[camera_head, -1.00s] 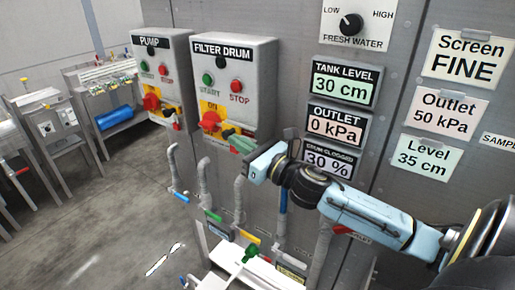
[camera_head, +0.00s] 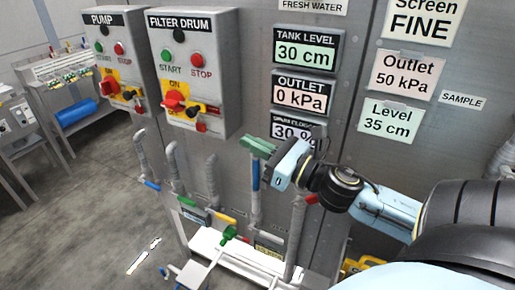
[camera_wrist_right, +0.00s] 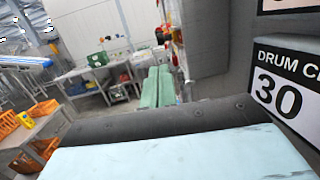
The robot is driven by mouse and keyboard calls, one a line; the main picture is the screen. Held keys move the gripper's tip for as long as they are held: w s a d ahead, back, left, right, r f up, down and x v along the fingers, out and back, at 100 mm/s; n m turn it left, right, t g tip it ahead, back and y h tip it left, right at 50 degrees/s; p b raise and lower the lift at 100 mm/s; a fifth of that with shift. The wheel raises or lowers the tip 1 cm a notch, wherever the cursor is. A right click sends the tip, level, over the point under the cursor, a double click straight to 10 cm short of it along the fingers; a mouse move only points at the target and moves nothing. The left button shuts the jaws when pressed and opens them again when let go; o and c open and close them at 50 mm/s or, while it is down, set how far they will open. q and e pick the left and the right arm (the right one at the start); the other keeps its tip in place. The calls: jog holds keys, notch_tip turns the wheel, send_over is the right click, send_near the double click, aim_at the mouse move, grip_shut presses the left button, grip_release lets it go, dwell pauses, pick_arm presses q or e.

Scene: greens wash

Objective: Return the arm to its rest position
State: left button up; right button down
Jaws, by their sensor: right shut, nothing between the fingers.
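My right gripper (camera_head: 258,147) has green fingers that lie together, shut and empty. In the head view it is in front of the grey panel wall, just left of the "DRUM CLOGGED" 30 % display (camera_head: 299,129), which my wrist partly hides. My right arm (camera_head: 385,205) reaches in from the lower right. In the right wrist view the green fingers (camera_wrist_right: 158,88) point away, with the 30 % display (camera_wrist_right: 285,90) close on the right. My left gripper does not show.
The filter drum box (camera_head: 195,75) and pump box (camera_head: 115,60) are on the wall at the left. Orange crates (camera_wrist_right: 15,135) show in the wrist view. Floor at the left is open.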

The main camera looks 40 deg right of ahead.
jog(key=shift+s+d, duration=0.1)
jog(key=shift+s, duration=0.35)
dwell(0.3)
